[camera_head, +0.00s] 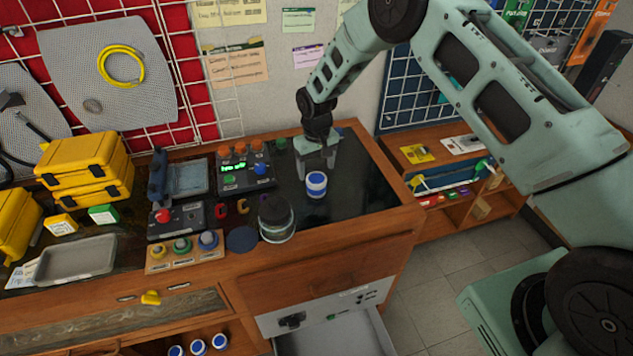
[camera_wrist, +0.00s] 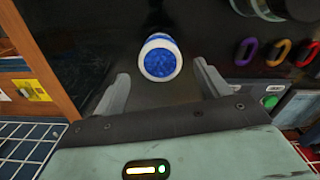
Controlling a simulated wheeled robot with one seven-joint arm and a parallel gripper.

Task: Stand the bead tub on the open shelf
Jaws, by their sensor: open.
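The bead tub, a small white tub with a blue band, stands upright on the dark bench top in the head view (camera_head: 316,186). In the wrist view its blue round end (camera_wrist: 160,61) faces the camera, centred between the fingers. My gripper (camera_head: 318,163) is open and low over the bench, just behind the tub. In the wrist view both fingers of my gripper (camera_wrist: 161,76) show apart, with bare space on each side of the tub. An open shelf (camera_head: 240,349) under the bench holds several similar blue-and-white tubs; its inside is mostly cut off.
A drawer (camera_head: 345,337) is pulled out below the bench front. A low shelf unit (camera_head: 455,185) stands to the right. Bench right of the tub is clear.

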